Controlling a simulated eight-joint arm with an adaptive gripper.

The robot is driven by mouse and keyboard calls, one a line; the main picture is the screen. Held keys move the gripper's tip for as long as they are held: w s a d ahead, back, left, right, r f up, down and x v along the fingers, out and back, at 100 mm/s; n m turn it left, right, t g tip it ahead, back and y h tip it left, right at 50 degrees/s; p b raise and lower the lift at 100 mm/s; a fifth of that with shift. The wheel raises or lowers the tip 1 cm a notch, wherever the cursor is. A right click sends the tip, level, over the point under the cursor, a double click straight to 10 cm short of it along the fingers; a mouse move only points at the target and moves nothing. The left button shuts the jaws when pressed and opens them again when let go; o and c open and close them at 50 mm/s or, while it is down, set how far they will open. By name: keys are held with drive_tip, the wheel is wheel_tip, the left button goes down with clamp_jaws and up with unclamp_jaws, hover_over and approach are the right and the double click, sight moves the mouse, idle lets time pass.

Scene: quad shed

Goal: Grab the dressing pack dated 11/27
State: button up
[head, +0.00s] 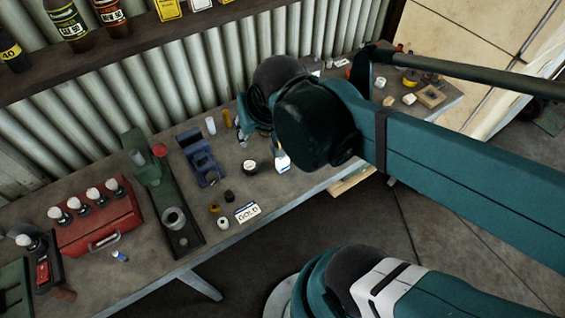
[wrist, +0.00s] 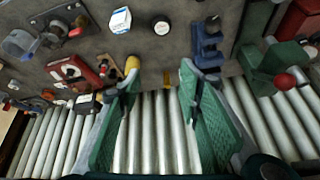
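I cannot pick out a dressing pack dated 11/27; no date is readable in either view. A small white and blue box stands on the bench in the head view (head: 283,162) and near the top of the wrist view (wrist: 120,20); its print is too small to read. Small whitish pieces (head: 409,99) lie at the bench's far right end, also unreadable. My gripper (wrist: 160,82) is open, its two green fingers wide apart with nothing held between them. It points at the corrugated wall at the bench's back edge. In the head view my arm mostly hides it.
The bench (head: 120,285) holds a red toolbox (head: 100,225), a green tool (head: 165,195), a blue device (head: 203,160) and a GOLD card (head: 248,212). A yellow item (wrist: 132,63) is close to the left finger. A bottle shelf (head: 150,40) runs above.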

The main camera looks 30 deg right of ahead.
sight(282, 163)
drive_tip(key=w+d+f+m+g+h+b, duration=0.1)
drive_tip(key=d+f+m+g+h, duration=0.1)
drive_tip(key=f+m, duration=0.5)
drive_tip(key=w+d+f+m+g+h+b, duration=0.1)
drive_tip(key=d+f+m+g, duration=0.2)
drive_tip(key=f+m, duration=0.4)
drive_tip(key=shift+d+f+g+h+b, duration=0.3)
drive_tip(key=shift+d+f+h+b, duration=0.1)
drive_tip(key=shift+d+f, duration=0.45)
drive_tip(key=shift+w+f, duration=0.15)
drive_tip(key=shift+x, duration=1.2)
drive_tip(key=shift+f, duration=0.15)
drive_tip(key=shift+b+x, duration=0.6)
drive_tip(key=shift+x, duration=1.85)
drive_tip(key=shift+c, duration=0.3)
drive_tip(key=c, duration=0.8)
